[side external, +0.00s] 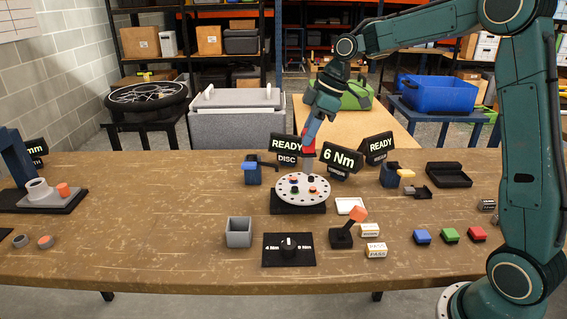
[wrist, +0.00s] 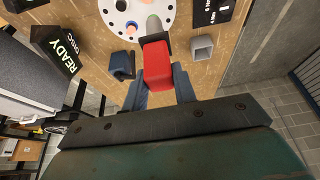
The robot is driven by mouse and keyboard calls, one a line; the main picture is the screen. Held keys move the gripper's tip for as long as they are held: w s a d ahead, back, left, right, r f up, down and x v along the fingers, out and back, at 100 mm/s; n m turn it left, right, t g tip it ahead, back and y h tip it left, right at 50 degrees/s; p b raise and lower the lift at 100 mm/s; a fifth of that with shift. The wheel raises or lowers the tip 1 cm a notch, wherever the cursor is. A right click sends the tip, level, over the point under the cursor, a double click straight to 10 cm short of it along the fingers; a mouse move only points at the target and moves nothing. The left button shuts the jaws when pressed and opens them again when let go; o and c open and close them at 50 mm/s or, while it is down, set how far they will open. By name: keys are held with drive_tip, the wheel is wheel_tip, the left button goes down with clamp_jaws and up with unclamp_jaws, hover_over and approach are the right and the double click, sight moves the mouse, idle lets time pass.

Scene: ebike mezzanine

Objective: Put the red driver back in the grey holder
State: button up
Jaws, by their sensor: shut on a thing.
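My gripper (side external: 309,142) is shut on the red driver (wrist: 157,66), and its fingers (wrist: 162,92) show on both sides of the red handle in the wrist view. The driver (side external: 308,147) points down over the white perforated disc (side external: 286,184), which lies on a black base. The driver's grey shaft appears over the disc's edge in the wrist view; whether its tip touches the disc I cannot tell. The grey holder (side external: 238,232), an open square box, stands on the bench left of and nearer than the disc; it also shows in the wrist view (wrist: 203,46). It looks empty.
READY signs (side external: 287,148) and a 6 Nm sign (side external: 342,160) stand behind the disc. A dark blue holder (side external: 252,175) stands left of it. A black dial panel (side external: 289,250) lies in front. An orange-topped lever (side external: 357,215) and PASS blocks (side external: 376,250) are at the right front.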

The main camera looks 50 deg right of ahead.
drive_tip(key=w+a+r, duration=0.2)
drive_tip(key=a+r, duration=0.2)
drive_tip(key=a, duration=0.6)
drive_tip(key=w+a+r, duration=0.2)
drive_tip(key=a+r, duration=0.3)
drive_tip(key=a, duration=0.5)
wheel_tip(320, 180, down, 16)
drive_tip(key=shift+d, duration=0.2)
drive_tip(key=shift+f, duration=2.15)
drive_tip(key=shift+f, duration=0.15)
drive_tip(key=o, duration=1)
